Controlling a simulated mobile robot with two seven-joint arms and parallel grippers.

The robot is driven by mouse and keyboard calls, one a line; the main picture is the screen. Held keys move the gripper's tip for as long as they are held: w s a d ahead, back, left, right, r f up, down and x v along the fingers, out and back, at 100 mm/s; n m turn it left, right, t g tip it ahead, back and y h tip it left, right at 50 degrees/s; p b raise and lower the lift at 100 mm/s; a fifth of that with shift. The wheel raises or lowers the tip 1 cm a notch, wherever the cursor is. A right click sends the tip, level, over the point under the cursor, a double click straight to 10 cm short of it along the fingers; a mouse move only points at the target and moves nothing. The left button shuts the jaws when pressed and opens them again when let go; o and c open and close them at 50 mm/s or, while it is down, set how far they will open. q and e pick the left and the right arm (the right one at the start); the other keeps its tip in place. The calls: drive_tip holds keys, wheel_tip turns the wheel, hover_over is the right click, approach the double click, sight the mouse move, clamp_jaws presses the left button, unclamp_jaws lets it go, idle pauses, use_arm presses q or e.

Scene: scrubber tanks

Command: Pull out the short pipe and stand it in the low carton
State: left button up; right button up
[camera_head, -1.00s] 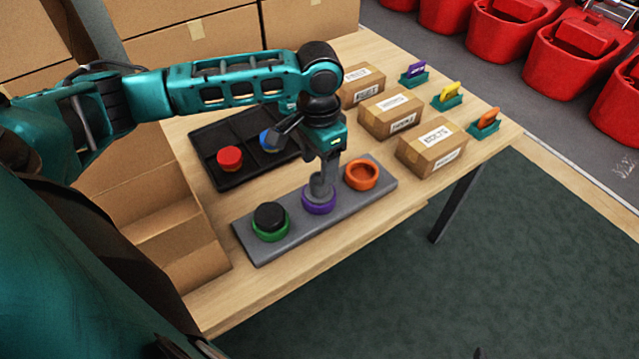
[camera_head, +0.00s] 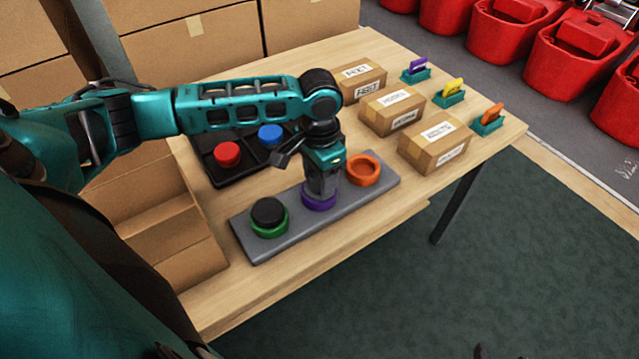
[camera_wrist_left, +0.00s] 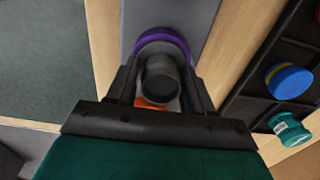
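A short dark grey pipe (camera_wrist_left: 161,80) stands in a purple ring (camera_head: 319,198) on a grey slab, between a green ring and an orange ring. My left gripper (camera_head: 320,188) is lowered over it from above and hides most of it in the head view. In the left wrist view its two fingers (camera_wrist_left: 160,88) lie on either side of the pipe, with narrow gaps showing, so it looks open. Open brown cartons (camera_head: 180,238) stand at the table's left edge; their insides are partly hidden. My right gripper is not in view.
The slab (camera_head: 348,208) also bears a green ring (camera_head: 268,228) with a black top and an empty orange ring (camera_head: 363,170). A black tray (camera_head: 228,177) holds a red cap and a blue cap. Small boxes (camera_head: 434,146) and coloured card holders (camera_head: 488,122) stand at the right.

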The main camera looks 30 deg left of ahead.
use_arm(q)
drive_tip(key=shift+s+f, duration=0.15)
drive_tip(key=shift+f, duration=0.1)
drive_tip(key=c, duration=0.8)
drive_tip(key=shift+o, duration=0.2)
drive_tip(key=shift+r+p, duration=1.2)
drive_tip(key=shift+p, duration=0.35)
drive_tip(key=shift+r+p, duration=1.25)
drive_tip(key=shift+p, duration=0.4)
drive_tip(key=shift+r+p, duration=1.05)
drive_tip(key=shift+r, duration=0.15)
